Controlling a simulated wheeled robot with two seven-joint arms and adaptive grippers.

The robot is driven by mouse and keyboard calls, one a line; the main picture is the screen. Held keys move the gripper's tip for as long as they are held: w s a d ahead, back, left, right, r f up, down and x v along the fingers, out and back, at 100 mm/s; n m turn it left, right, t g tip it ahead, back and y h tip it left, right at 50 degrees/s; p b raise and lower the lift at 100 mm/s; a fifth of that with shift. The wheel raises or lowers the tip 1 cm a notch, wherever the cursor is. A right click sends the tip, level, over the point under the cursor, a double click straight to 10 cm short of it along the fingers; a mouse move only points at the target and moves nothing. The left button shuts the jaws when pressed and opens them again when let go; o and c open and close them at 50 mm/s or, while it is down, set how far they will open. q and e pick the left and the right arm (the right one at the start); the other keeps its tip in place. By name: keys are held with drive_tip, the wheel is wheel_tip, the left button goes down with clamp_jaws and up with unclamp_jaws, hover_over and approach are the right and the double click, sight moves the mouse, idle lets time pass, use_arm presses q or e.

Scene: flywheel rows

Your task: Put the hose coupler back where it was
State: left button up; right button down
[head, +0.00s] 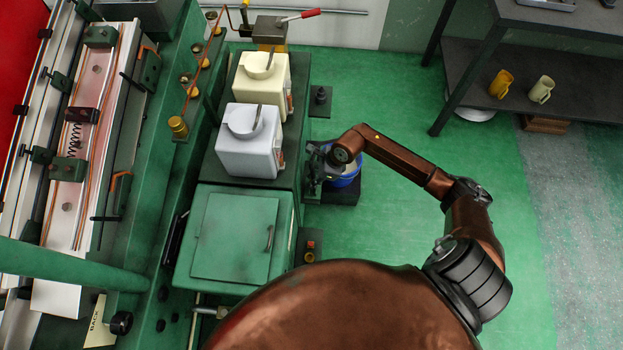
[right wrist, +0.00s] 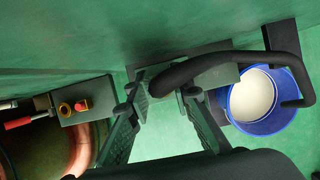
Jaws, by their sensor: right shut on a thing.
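My right gripper (head: 318,165) is low at the right side of the green cabinet, next to a blue bucket (head: 346,179). In the right wrist view its fingers (right wrist: 165,95) close around the near end of a dark curved, hose-like piece (right wrist: 235,60). In the head view the gripper hides the held piece. My left gripper is not in view.
A small dark ledge with a black peg (head: 320,96) juts from the cabinet beyond the gripper. A box with a red button (head: 311,250) sits nearer. Two canisters (head: 250,140) (head: 262,82) stand on the cabinet. A dark shelf with mugs (head: 501,83) is far right. The green floor (head: 400,250) is clear.

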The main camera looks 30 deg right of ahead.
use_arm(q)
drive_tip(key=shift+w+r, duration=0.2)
use_arm(e)
drive_tip(key=shift+f, duration=0.2)
drive_tip(key=c, duration=2.2)
unclamp_jaws()
drive_tip(key=shift+f, duration=0.15)
drive_tip(key=o, duration=0.5)
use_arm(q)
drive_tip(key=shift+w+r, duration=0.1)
use_arm(e)
drive_tip(key=shift+r, duration=0.4)
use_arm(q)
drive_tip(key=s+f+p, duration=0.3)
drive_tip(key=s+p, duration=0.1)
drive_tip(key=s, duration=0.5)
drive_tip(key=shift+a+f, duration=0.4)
use_arm(e)
drive_tip(key=v, duration=1.1)
drive_tip(key=shift+s+d+r, duration=0.15)
drive_tip(key=shift+s+r, duration=0.05)
